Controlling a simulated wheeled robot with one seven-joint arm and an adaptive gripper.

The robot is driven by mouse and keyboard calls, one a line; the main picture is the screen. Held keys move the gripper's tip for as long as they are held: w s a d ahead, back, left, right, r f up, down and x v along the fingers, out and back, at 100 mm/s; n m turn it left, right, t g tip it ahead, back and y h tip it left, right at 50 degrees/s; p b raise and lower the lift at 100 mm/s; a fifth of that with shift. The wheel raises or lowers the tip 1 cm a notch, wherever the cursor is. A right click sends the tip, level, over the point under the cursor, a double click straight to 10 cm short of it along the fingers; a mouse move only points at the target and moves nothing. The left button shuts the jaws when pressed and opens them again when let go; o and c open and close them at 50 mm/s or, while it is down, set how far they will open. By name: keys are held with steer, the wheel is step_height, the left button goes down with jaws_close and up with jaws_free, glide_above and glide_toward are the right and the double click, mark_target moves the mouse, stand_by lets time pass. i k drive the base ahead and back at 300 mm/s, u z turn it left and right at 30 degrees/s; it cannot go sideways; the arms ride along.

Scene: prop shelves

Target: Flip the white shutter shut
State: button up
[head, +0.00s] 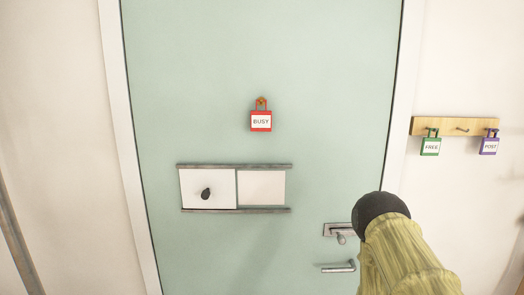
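The white shutter (222,181) is a flat white panel with a dark knob (206,194) on it. It sits at the left end between two grey rails (235,166) on the pale green door (260,50). To its right, between the same rails, is a pale pinkish-white panel (262,187) that is uncovered. A narrow grey strip lies between the two panels. My arm rises from the lower right and ends in a dark rounded part, apart from the shutter. No gripper fingers show.
A red BUSY tag (261,121) hangs from a hook above the shutter. Metal door handles (338,267) are at lower right, beside my arm. A wooden peg rail (455,126) on the right wall holds a green FREE tag (431,146) and a purple POST tag (490,146).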

mark_target(201, 188)
steer(key=z, duration=0.05)
steer(key=k, duration=0.5)
steer(key=u, duration=1.8)
steer(key=i, duration=0.85)
steer(key=z, duration=1.75)
